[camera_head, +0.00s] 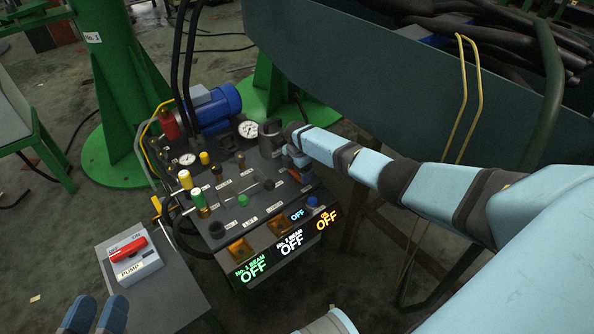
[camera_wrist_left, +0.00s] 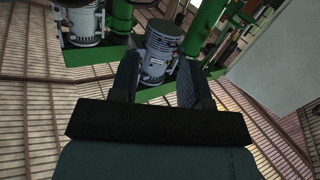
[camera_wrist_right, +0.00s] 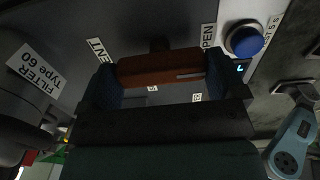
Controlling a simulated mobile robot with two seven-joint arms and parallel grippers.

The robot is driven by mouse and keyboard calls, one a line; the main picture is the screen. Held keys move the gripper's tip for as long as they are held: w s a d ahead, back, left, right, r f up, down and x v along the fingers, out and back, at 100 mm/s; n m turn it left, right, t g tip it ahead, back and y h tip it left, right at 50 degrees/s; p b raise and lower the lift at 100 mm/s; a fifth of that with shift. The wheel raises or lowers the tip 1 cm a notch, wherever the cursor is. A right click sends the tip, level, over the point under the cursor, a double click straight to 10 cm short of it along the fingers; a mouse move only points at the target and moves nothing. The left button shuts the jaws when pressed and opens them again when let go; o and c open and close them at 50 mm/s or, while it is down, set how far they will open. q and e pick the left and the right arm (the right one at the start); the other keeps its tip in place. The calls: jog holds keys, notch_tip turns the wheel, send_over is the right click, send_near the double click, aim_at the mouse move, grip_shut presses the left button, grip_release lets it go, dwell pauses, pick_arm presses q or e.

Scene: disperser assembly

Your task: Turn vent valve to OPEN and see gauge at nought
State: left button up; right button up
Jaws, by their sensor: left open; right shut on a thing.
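The vent valve handle (camera_wrist_right: 158,67) is an orange-brown bar with a pale mark near its right end. In the right wrist view it lies between the fingers of my right gripper (camera_wrist_right: 160,85), which is shut on it. Partly cut labels reading "ENT" (camera_wrist_right: 97,50) and "PEN" (camera_wrist_right: 208,37) sit to either side. In the head view my right gripper (camera_head: 297,158) is at the panel's right side and mostly hides the valve. A large white gauge (camera_head: 248,129) and a smaller gauge (camera_head: 187,159) face up; their readings are too small to tell. My left gripper (camera_head: 94,314) is open and empty.
A blue button (camera_wrist_right: 244,41) is close beside the right gripper. The panel carries green and yellow knobs (camera_head: 199,200), small levers and lit OFF displays (camera_head: 290,243). A red-handled pump switch (camera_head: 128,250) stands on the left box. A blue motor (camera_head: 216,105) stands behind.

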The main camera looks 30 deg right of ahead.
jog(key=o, duration=0.6)
jog(key=shift+o, duration=0.2)
jog(key=shift+r+p, duration=0.55)
pick_arm(q)
notch_tip(320, 180, up, 10)
jog(key=n+t+p, duration=0.2)
jog(key=t+p, duration=0.1)
jog(key=p, duration=0.5)
jog(key=s+a+f+g+y+p, duration=0.1)
jog(key=a+f+g+y+p, duration=0.2)
jog(key=f, duration=0.4)
jog(key=shift+f+p, duration=0.3)
jog(key=shift+f, duration=0.05)
pick_arm(e)
notch_tip(320, 180, up, 13)
jog(key=shift+f, duration=0.2)
pick_arm(q)
jog(key=shift+a, duration=0.1)
jog(key=shift+s, duration=0.1)
pick_arm(e)
jog(key=shift+s, duration=0.1)
